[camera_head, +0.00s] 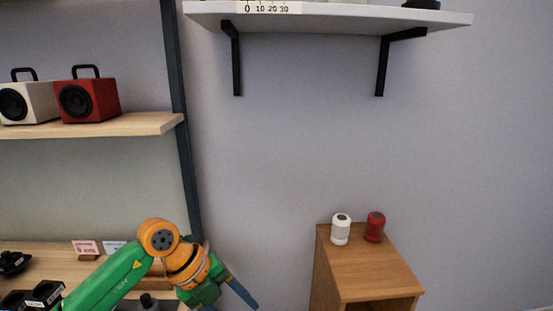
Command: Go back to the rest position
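My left arm comes in from the lower left, green and orange. My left gripper (238,291) is at the bottom edge, in front of the lower shelf's right end. One dark blue finger shows clearly, pointing down and right. The rest of the gripper is cut off by the frame edge, so I cannot tell its opening. I see nothing held in the visible part. My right gripper is out of view.
A white speaker (28,102) and a red speaker (88,99) stand on a wooden shelf (150,123). A white wall shelf (340,17) is above. A white cylinder (340,229) and a red cylinder (375,227) stand on a wooden cabinet (375,268). Small dark items crowd the lower left.

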